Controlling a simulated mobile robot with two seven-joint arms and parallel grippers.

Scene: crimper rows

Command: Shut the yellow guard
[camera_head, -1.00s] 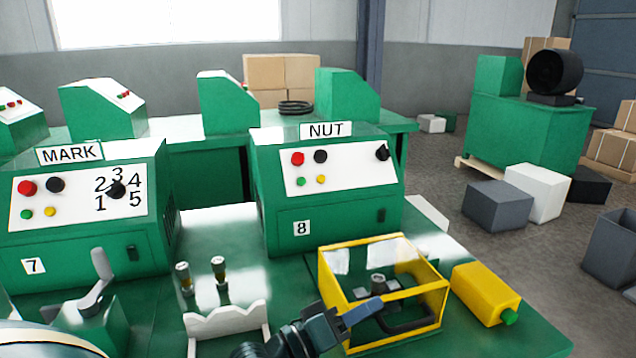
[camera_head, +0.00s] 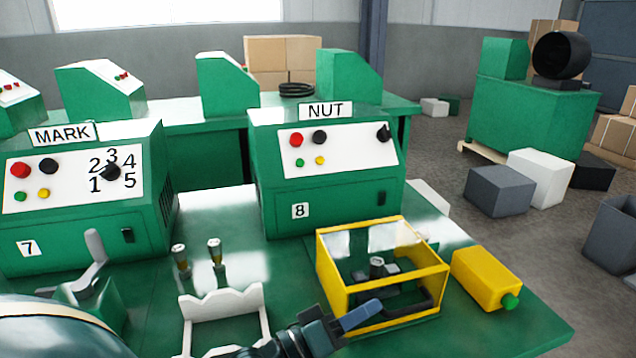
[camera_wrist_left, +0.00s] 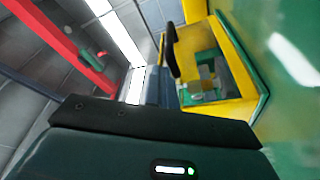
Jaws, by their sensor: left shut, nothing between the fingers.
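The yellow guard (camera_head: 384,279) is a boxy yellow frame with clear panels, on the green bench in front of the machine marked NUT. A dark handle (camera_head: 411,309) shows at its front, and a dark fixture (camera_head: 377,268) shows inside. I cannot tell how far the guard is open. My left gripper (camera_head: 362,314) is shut and empty, with blue fingers at the guard's front left corner; whether they touch it is unclear. In the left wrist view the guard (camera_wrist_left: 236,85) and its dark handle (camera_wrist_left: 172,55) lie just beyond my fingers (camera_wrist_left: 154,86). My right gripper is not in view.
The NUT machine (camera_head: 330,180) stands behind the guard. A yellow box with a green button (camera_head: 486,276) sits to its right. A white notched rack (camera_head: 222,305) and two small upright tools (camera_head: 214,252) stand to the left. The MARK machine (camera_head: 85,190) is further left.

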